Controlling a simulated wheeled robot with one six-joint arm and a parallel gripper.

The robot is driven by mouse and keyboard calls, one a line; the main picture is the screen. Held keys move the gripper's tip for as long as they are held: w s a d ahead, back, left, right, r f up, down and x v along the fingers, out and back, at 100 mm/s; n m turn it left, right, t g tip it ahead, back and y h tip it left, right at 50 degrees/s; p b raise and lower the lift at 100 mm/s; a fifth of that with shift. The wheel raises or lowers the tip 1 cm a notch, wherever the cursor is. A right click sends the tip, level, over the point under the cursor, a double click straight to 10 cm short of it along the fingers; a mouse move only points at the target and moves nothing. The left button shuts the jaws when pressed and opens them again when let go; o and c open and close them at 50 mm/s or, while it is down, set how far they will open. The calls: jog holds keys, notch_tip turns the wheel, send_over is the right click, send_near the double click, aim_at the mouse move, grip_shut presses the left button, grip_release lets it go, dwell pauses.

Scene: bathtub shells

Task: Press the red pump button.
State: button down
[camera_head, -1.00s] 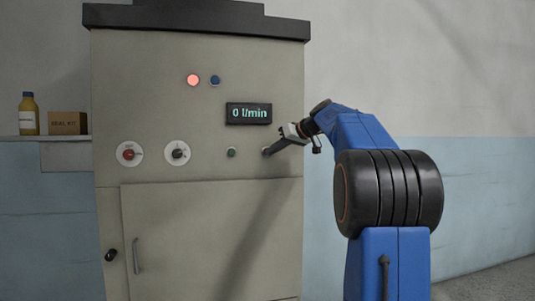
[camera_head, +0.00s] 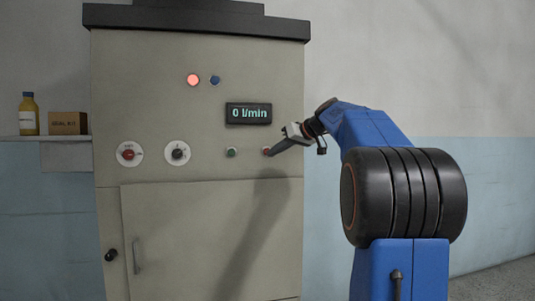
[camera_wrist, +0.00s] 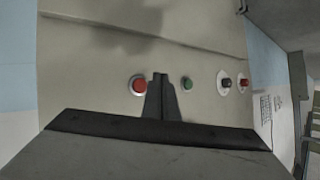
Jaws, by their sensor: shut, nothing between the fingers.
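The red pump button (camera_head: 266,151) is a small red push button on the cabinet's front, right of a green button (camera_head: 231,152). In the wrist view the red button (camera_wrist: 138,86) shows in a pale ring, just left of the fingertips, with the green button (camera_wrist: 187,83) to their right. In the wrist view my gripper (camera_wrist: 160,76) overlaps the ring's right edge. I cannot tell whether the tip touches the panel.
The beige cabinet (camera_head: 210,230) also carries a red knob (camera_head: 129,154), a black selector (camera_head: 177,153), a lit red lamp (camera_head: 193,79), a blue lamp (camera_head: 215,80) and a display (camera_head: 248,113) reading 0 l/min. A shelf at left holds a bottle (camera_head: 29,115) and a box (camera_head: 68,123).

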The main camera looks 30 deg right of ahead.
jog(key=shift+s+a, duration=0.2)
jog(key=shift+s, duration=0.35)
jog(key=shift+s+a, duration=0.15)
jog(key=shift+s, duration=0.4)
jog(key=s+a+f+m+g+h, duration=0.1)
jog(key=s+a+f+g, duration=0.3)
jog(key=s+a+f, duration=1.4)
jog(key=s+a+f+g+h, duration=0.1)
jog(key=s+a+f, duration=0.2)
jog(key=s+f, duration=0.7)
jog(key=s+a+f+g+h, duration=0.1)
jog(key=s+a+f+h, duration=0.1)
jog(key=s+f, duration=0.9)
notch_tip(320, 180, down, 3)
jog(key=shift+a+r+g, duration=0.1)
jog(key=shift+a+g, duration=0.3)
jog(key=shift+a, duration=0.2)
jog(key=shift+s, duration=0.1)
